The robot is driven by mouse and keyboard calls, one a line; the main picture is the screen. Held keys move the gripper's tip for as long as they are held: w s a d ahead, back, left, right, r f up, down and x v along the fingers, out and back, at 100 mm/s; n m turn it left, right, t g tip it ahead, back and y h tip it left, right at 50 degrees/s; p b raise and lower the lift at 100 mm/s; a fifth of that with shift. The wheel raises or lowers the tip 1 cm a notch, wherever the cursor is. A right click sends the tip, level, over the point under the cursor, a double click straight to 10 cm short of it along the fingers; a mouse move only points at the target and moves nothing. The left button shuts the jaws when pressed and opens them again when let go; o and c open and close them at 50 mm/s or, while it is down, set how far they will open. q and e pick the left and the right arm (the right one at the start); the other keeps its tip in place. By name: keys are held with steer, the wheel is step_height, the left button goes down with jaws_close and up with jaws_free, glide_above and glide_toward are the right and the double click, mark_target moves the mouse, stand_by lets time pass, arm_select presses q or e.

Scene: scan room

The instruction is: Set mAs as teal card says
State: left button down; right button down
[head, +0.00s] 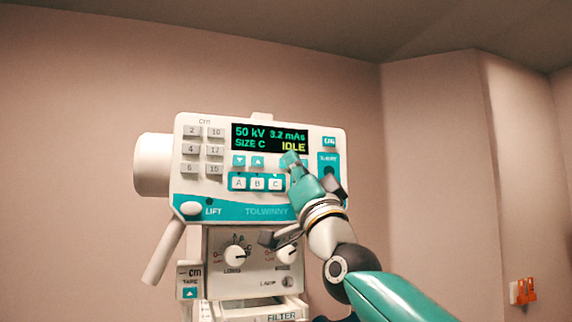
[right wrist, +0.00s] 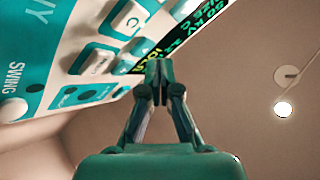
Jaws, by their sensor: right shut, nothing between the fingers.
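The white and teal control panel (head: 220,178) faces me in the head view. Its display (head: 269,137) reads 50 kV, 3.2 mAs, SIZE C and IDLE, and also shows in the right wrist view (right wrist: 192,33), turned. Two teal arrow keys, down (head: 239,160) and up (head: 257,160), sit under the kV reading. In the right wrist view the closed fingertips (right wrist: 158,68) overlap the display's edge; contact cannot be told. No teal card shows. My left gripper is out of view.
Grey cm keys (head: 203,150) stand left of the display. White A, B and C keys (head: 257,183) lie just below the arrow keys. A LIFT button (head: 190,208) is lower left. Knobs (head: 235,253) sit below the panel. Orange items (head: 526,290) hang on the right wall.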

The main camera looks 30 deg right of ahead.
steer(key=shift+w, duration=0.15)
stand_by(0.3)
steer(key=shift+w+d+r, duration=0.1)
steer(key=shift+w, duration=0.15)
steer(key=shift+w+d+p, duration=0.1)
steer(key=shift+w+p, duration=0.25)
steer(key=shift+w, duration=0.05)
stand_by(0.6)
steer(key=shift+s, duration=0.1)
steer(key=shift+s+b, duration=0.3)
steer(key=shift+b, duration=0.05)
steer(key=shift+s+a, duration=0.2)
steer(key=shift+s, duration=0.2)
